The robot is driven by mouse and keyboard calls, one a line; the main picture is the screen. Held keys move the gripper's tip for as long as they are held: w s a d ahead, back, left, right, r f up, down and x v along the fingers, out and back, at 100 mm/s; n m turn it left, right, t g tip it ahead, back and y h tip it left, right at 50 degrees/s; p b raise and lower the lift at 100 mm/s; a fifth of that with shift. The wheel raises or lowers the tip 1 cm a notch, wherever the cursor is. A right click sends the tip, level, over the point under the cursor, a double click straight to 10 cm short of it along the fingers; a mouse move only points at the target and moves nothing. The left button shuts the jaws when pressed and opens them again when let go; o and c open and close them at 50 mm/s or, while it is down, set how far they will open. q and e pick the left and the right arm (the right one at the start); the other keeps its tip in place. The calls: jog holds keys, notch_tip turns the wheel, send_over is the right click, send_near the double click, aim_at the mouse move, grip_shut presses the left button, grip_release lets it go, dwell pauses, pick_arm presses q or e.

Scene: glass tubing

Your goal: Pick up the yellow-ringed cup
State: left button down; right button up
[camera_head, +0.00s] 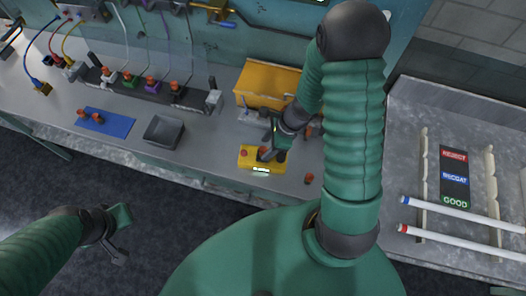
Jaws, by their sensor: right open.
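I cannot make out a yellow ring on any cup at this size. Small orange-red pieces that may be cups stand on the bench: one (309,178) right of the yellow box (248,157), and a pair on the blue mat (118,127) at the left. My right gripper (268,151) is open and points down at the yellow box, hiding part of its top. I cannot tell whether it touches anything. My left gripper (119,238) hangs over the dark floor in front of the bench, away from everything; its jaws are unclear.
A grey bin (164,132) stands left of the yellow box. An orange case (268,82) stands behind my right gripper. Coloured cables run to plugs at the back left. At the right, white tubes (460,243) lie across pale racks beside a sign reading REJECT and GOOD.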

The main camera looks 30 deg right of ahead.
jog(key=shift+x, duration=1.05)
jog(key=shift+f, duration=0.1)
grip_shut()
jog(key=shift+r, duration=0.2)
